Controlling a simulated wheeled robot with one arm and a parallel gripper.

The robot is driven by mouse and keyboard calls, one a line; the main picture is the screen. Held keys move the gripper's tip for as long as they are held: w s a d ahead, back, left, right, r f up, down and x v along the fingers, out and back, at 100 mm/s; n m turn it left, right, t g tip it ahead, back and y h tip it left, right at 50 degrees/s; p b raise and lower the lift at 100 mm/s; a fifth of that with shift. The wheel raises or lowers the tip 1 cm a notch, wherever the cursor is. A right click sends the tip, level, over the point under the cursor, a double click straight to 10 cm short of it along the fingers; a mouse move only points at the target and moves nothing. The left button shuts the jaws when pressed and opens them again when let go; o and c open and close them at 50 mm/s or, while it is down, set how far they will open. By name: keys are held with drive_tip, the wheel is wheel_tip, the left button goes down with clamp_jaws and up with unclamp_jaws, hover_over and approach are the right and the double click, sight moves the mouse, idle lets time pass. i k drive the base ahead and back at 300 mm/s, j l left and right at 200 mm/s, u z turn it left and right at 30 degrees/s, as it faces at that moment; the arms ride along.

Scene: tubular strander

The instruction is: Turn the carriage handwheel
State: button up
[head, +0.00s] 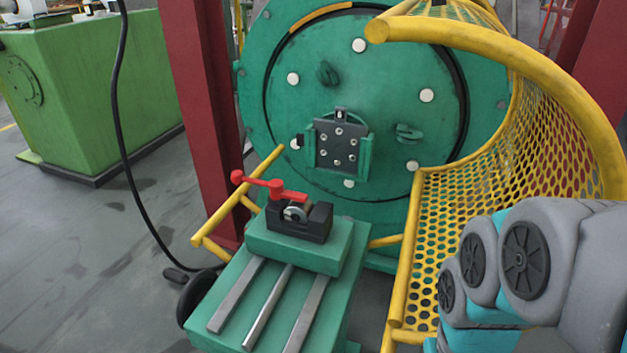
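The green carriage block (322,242) sits on a green bed with metal rails (268,308), low in the middle of the head view. A dark round wheel (190,298), likely the carriage handwheel, shows at the left side of the bed. A black clamp (301,222) with a red lever (268,186) is on top of the carriage. My arm's grey and teal links fill the lower right, well right of the wheel. My gripper is out of view.
A yellow perforated guard (478,225) curves along the right of the bed. A large green round plate (385,110) stands behind. A red post (205,110) and a hanging black cable (120,120) stand left. The grey floor (90,265) at left is mostly clear.

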sight(196, 288)
drive_tip(key=j+z, duration=0.1)
drive_tip(key=j, duration=0.45)
drive_tip(key=j+z, duration=0.1)
drive_tip(key=j, duration=0.4)
drive_tip(key=k+j+z, duration=0.1)
drive_tip(key=j, duration=0.45)
drive_tip(key=k+j+z, duration=0.1)
drive_tip(key=j, duration=0.4)
drive_tip(key=k+j+z, duration=0.1)
drive_tip(key=j, duration=0.4)
drive_tip(key=k+j+u, duration=0.1)
drive_tip(key=j, duration=0.2)
drive_tip(key=k+j+u, duration=0.25)
drive_tip(key=j, duration=0.4)
drive_tip(key=k+j+u, duration=0.1)
drive_tip(key=j, duration=0.25)
drive_tip(key=k, duration=0.1)
